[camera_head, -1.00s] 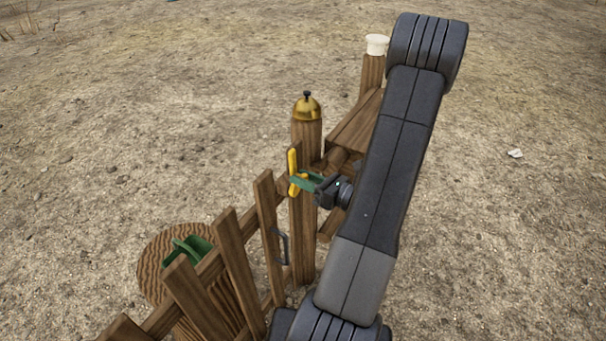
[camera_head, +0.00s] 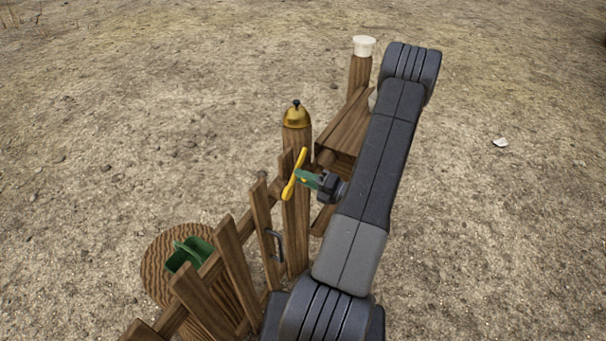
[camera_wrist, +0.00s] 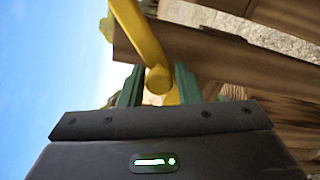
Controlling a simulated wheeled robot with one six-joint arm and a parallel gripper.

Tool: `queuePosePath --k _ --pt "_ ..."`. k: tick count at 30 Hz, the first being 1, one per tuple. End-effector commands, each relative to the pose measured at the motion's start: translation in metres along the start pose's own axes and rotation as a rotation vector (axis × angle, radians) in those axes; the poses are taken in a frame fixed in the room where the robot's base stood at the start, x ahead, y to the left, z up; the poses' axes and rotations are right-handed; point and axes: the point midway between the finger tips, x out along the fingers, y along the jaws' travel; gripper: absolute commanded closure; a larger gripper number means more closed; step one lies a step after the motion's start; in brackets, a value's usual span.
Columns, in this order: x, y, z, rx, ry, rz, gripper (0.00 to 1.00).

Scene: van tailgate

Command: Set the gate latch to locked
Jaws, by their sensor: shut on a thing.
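The yellow gate latch (camera_head: 290,190) is a bar on the wooden gate post below the brass bell. In the head view it slants, its upper end leaning right. My gripper (camera_head: 307,179) has green fingers and is at the latch from the right. In the wrist view the latch (camera_wrist: 143,40) comes down from the top and its rounded end lies between the two green fingers (camera_wrist: 155,88). The gripper is shut on it. The latch's pivot and any locked marking cannot be made out.
A brass bell (camera_head: 297,116) tops the gate post. The slatted wooden gate (camera_head: 232,250) with a dark handle (camera_head: 276,245) runs to the lower left. A round wooden top (camera_head: 155,260) bears a green object (camera_head: 188,254). A white-capped post (camera_head: 363,46) stands behind. Open dirt surrounds them.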

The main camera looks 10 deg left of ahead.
Motion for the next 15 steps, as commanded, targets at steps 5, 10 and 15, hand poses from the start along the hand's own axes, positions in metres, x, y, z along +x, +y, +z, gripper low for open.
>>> queuePosePath --k 5,10,15 --pt "0.001 -0.004 0.003 0.17 0.004 0.009 1.0" --pt "0.001 -0.014 0.006 0.329 0.003 0.009 1.0" --pt "0.001 -0.023 0.006 0.475 0.002 0.009 1.0"
